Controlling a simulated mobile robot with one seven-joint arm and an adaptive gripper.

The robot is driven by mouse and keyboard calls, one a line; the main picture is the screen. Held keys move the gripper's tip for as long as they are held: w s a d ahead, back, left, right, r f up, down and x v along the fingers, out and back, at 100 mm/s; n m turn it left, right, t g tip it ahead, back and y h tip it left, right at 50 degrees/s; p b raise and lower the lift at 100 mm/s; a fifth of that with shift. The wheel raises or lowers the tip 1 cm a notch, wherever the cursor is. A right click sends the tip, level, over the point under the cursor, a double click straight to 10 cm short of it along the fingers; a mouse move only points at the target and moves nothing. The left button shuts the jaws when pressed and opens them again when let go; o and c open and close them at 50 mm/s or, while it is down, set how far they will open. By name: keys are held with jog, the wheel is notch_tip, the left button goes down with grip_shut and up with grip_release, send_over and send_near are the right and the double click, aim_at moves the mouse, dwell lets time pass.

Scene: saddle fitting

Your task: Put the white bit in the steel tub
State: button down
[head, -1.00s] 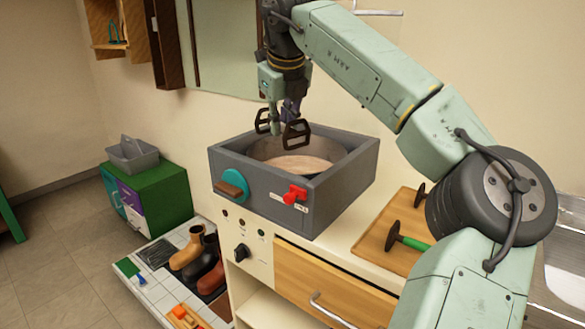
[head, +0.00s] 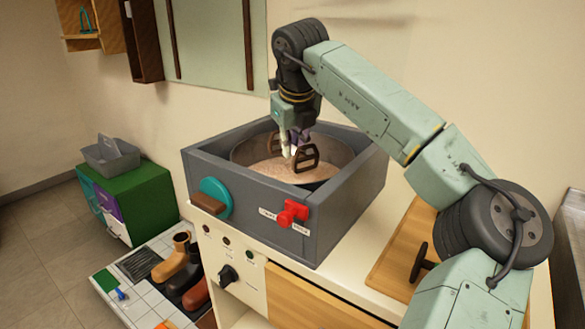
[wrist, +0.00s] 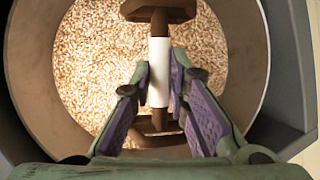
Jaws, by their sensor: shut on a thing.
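The white bit (wrist: 159,70) has a white middle bar with dark brown, open-framed ends. My gripper (wrist: 160,82) is shut on the white middle, one purple-padded finger on each side. In the head view, my gripper (head: 290,148) holds the white bit (head: 306,152) over the opening of the steel tub (head: 338,150). The steel tub is round, set inside a grey box, and has pale grain-like filling. In the wrist view its wall (wrist: 30,75) surrounds the bit. I cannot tell whether the bit touches the filling.
The grey box (head: 250,205) has a teal disc (head: 216,196) and a red knob (head: 291,213) on its front. A wooden board (head: 395,255) with a dark-ended piece (head: 421,262) lies at right, partly behind my arm.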

jog(key=shift+f, duration=2.25)
jog(key=shift+f, duration=0.2)
jog(key=c, duration=1.6)
grip_release()
jog(key=shift+o, duration=0.2)
jog(key=shift+r, duration=0.35)
jog(key=v, duration=1.1)
jog(key=shift+s+r+b, duration=0.25)
jog(key=shift+r+b, duration=0.05)
